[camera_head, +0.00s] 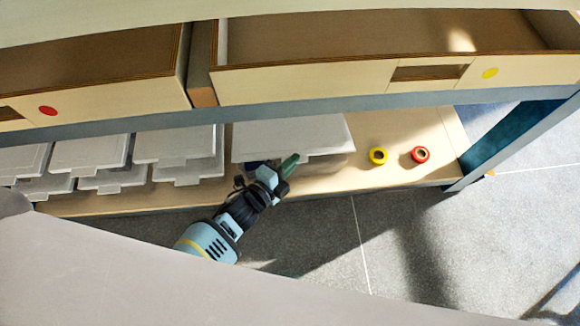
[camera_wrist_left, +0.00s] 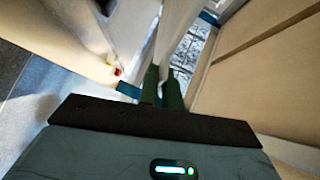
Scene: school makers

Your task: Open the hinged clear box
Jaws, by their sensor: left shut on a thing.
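The hinged clear box (camera_head: 330,160) stands on the lower shelf, right of a row of similar boxes, with its pale lid (camera_head: 290,135) on top. My left gripper (camera_head: 290,160) is at the lid's front edge. In the left wrist view, its two green fingers (camera_wrist_left: 162,88) are close together on the thin pale lid edge (camera_wrist_left: 178,25). A gap beside the lid shows a patterned interior (camera_wrist_left: 187,62). How far the lid is raised is hard to tell. My right gripper is not in view.
Several closed clear boxes (camera_head: 90,152) stand to the left. Wooden drawers (camera_head: 300,84) hang above. The floor (camera_head: 310,235) in front is clear.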

